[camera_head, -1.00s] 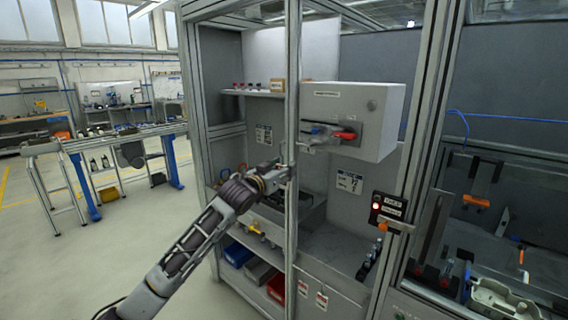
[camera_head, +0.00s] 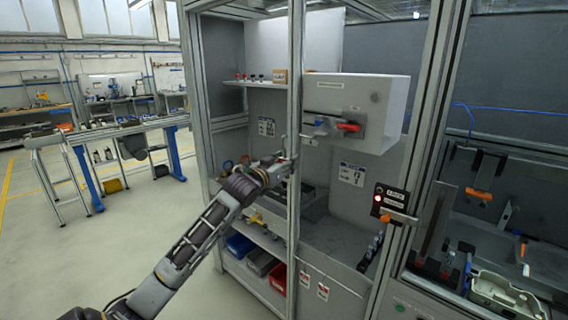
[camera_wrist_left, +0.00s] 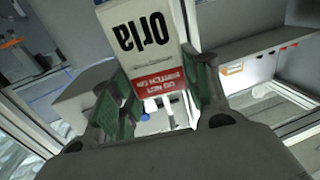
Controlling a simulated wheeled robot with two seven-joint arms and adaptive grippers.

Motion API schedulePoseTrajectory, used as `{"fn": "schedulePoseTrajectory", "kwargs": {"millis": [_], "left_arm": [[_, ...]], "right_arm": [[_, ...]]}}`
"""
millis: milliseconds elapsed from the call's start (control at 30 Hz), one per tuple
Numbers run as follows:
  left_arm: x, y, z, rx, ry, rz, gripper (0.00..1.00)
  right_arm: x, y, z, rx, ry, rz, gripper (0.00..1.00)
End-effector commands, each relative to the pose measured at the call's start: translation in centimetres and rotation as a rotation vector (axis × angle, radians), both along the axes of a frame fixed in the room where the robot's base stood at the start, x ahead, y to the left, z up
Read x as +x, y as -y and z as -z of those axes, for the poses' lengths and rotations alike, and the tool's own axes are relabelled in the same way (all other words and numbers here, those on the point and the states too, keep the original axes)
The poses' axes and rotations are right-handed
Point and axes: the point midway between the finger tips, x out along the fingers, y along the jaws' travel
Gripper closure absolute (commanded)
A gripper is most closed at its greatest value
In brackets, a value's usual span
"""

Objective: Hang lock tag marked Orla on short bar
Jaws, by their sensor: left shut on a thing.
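The lock tag marked Orla (camera_wrist_left: 143,35) shows large in the left wrist view, white with black lettering and a red band at one end. My left gripper (camera_wrist_left: 160,98) is shut on it, with green pads on both sides. In the head view my left gripper (camera_head: 284,162) is beside the front post of the cabinet, below and left of the grey switch box (camera_head: 365,112). The tag is too small to make out there. I cannot tell which part is the short bar. My right gripper is out of view.
The upright metal post (camera_head: 295,60) stands close to my left gripper. The switch box carries a red handle (camera_head: 348,127). A shelf (camera_head: 262,84) with small items is behind, and coloured bins (camera_head: 240,245) sit low. The floor at left (camera_head: 60,250) is clear.

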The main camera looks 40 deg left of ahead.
Motion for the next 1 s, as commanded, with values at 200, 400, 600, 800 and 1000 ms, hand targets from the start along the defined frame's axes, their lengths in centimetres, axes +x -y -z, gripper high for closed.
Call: {"fn": "schedulePoseTrajectory", "kwargs": {"millis": [200,400,600,800,1000], "left_arm": [[0.9,0.1,-0.1,-0.001,0.001,0.001,0.82],[1.7,0.2,-0.1,-0.001,0.001,0.001,0.82],[2.6,0.2,-0.1,-0.001,0.002,0.001,0.82],[3.4,0.3,-0.1,0.000,0.001,0.000,0.82],[4.3,0.4,0.0,0.000,0.001,0.001,0.82]], "right_arm": [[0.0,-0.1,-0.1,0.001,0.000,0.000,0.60],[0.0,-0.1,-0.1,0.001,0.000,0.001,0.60],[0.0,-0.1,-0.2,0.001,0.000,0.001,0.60],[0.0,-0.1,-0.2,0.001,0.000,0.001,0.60],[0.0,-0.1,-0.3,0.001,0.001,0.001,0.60]]}}
